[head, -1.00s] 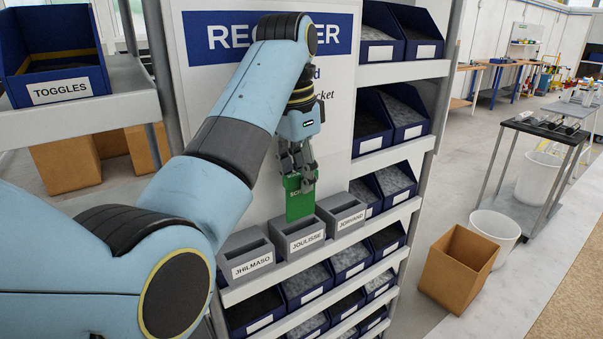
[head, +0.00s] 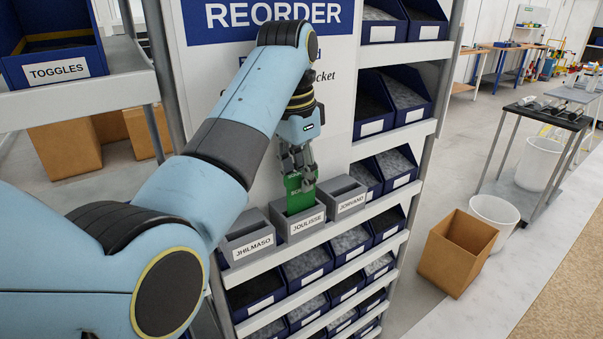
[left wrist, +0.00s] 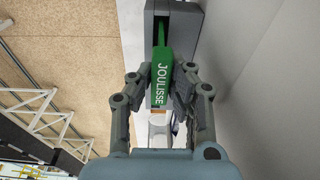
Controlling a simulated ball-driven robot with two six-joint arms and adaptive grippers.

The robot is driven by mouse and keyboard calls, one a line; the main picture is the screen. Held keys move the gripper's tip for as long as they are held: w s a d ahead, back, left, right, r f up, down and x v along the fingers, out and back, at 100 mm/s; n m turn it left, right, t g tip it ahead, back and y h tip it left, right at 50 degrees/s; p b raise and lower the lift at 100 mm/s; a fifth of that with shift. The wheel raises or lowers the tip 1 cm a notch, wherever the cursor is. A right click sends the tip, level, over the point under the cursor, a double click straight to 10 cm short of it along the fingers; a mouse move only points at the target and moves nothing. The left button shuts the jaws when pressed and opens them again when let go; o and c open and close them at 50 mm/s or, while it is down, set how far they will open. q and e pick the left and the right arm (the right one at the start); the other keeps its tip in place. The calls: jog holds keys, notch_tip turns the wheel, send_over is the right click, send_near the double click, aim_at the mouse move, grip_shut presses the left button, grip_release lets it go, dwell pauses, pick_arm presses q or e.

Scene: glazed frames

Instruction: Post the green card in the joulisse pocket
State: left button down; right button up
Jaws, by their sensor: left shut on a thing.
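The green card (head: 298,198) is upright in the head view, its lower end inside the opening of the grey JOULISSE pocket (head: 307,225). My left gripper (head: 299,177) is shut on the card's upper part, above the pocket. In the left wrist view the card (left wrist: 161,72) reads JOULISSE and lies between the fingers (left wrist: 160,88). Its far end reaches into the slot of the grey pocket (left wrist: 185,22). How deep the card sits is hidden by the pocket's front wall. My right gripper is not in view.
The grey JHILMASO pocket (head: 252,248) stands left of the JOULISSE pocket and the JORVAND pocket (head: 351,203) right of it, on the same shelf. A white REORDER board (head: 228,84) stands behind. Blue bins (head: 305,284) fill the shelves below.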

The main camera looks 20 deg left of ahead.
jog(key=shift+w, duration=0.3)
pick_arm(q)
jog(key=shift+f, duration=0.15)
jog(key=shift+f, duration=0.9)
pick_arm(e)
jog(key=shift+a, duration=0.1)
pick_arm(q)
jog(key=c, duration=1.2)
grip_release()
